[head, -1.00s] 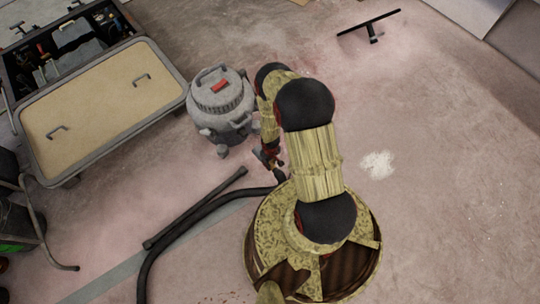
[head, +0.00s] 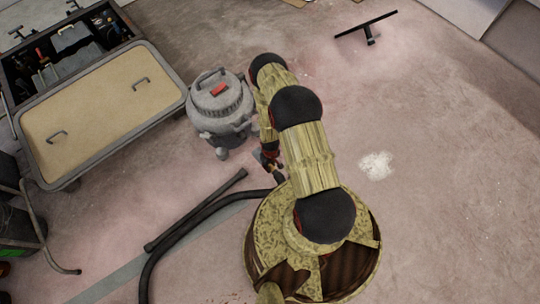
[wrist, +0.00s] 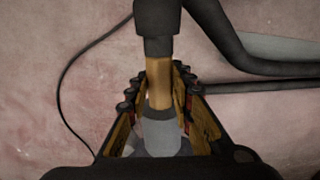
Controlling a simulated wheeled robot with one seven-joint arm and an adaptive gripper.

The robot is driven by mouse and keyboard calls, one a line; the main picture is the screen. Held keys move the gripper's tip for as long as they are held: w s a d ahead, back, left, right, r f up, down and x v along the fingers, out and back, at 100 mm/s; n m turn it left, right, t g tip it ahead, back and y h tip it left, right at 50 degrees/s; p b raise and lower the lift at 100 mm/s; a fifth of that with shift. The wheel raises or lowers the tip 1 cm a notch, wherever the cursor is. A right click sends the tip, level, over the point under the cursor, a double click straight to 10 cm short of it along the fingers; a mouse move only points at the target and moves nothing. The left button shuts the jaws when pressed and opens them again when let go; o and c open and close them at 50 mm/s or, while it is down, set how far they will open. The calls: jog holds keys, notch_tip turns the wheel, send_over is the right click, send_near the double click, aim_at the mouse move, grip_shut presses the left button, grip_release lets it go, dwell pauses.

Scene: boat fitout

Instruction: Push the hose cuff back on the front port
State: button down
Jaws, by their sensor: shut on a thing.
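The hose cuff (wrist: 158,82) is a tan sleeve with a dark collar at the top and a grey end at the bottom of the wrist view. My gripper (wrist: 160,78) is shut on it, a finger on each side. In the head view my gripper (head: 270,163) is low over the floor, right of the grey shop vacuum (head: 220,112), with the cuff apart from the vacuum body. The black hose (head: 172,252) runs from the gripper along the floor to the lower left. The front port cannot be made out clearly.
A dark wand (head: 197,208) lies beside the hose. A toolbox cart with a tan lid (head: 100,115) stands at left. A floor tool (head: 368,30) lies at the top right. The floor right of my arm is clear apart from a white powder patch (head: 376,165).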

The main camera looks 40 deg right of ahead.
aim_at(259, 152)
jog(key=shift+w+a+b, duration=0.15)
jog(key=shift+w+b, duration=0.85)
jog(key=shift+w, duration=3.25)
jog(key=shift+w, duration=0.45)
jog(key=shift+w+a, duration=0.1)
jog(key=shift+w, duration=1.7)
jog(key=shift+w+r, duration=0.15)
jog(key=shift+w, duration=0.5)
jog(key=c, duration=1.9)
grip_release()
jog(key=o, duration=0.4)
jog(key=shift+s, duration=0.25)
